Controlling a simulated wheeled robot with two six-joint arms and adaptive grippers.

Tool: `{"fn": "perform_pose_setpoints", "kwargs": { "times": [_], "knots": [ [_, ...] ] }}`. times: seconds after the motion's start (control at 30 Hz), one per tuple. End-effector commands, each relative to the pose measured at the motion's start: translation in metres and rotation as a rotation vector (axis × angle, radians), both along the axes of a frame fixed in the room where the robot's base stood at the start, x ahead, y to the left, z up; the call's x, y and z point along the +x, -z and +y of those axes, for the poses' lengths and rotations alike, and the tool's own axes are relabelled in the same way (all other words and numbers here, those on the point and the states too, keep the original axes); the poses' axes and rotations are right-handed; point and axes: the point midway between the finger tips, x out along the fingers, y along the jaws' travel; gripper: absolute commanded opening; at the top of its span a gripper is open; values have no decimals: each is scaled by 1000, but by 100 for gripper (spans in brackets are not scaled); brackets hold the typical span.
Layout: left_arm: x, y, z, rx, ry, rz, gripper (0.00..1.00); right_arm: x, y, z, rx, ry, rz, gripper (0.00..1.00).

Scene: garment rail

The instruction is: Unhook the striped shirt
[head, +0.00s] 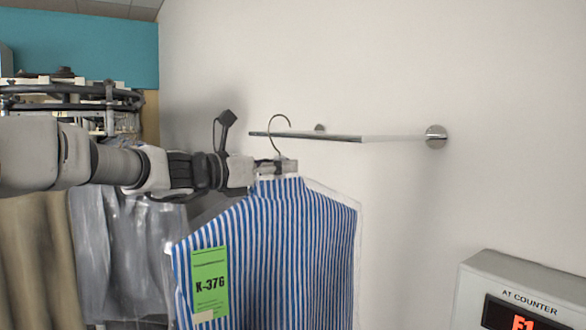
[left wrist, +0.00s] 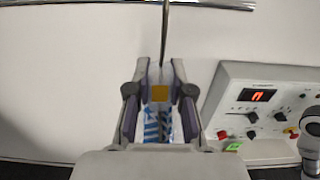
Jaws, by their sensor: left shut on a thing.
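The blue-and-white striped shirt (head: 285,245) hangs on a hanger, with a green K-376 tag (head: 209,284) on its front. My left gripper (head: 276,168) is shut on the hanger's neck just above the collar. Its fingers also show in the left wrist view (left wrist: 160,100), with striped cloth (left wrist: 157,125) below them. The metal hook (head: 280,119) rises from the grip. Its curve stands above the rail (head: 310,136), near the rail's left end, with a gap under the top of the bend. I cannot tell whether the hook touches the rail.
A counter box (head: 520,275) with a red display stands at lower right; it also shows in the left wrist view (left wrist: 258,100). Bagged grey garments (head: 125,250) and a tan one (head: 38,260) hang at left. A round wall mount (head: 436,136) holds the rail. The wall above is clear.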

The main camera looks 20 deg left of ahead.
Motion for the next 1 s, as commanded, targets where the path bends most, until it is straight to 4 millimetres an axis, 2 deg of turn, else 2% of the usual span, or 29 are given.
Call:
{"fn": "perform_pose_setpoints", "kwargs": {
  "times": [0.5, 0.6, 1.0],
  "knots": [
    [-48, -1, 38, -3, 0, -1, 0, 0, 1, 0, 0, 0, 0, 0],
    [-50, -7, 41, -4, 0, 1, 0, 0, -18, 0, 0, 0, 0, 0],
    [-60, -6, 50, -4, 0, 0, 0, 0, -65, 0, 0, 0, 0, 0]
  ]
}}
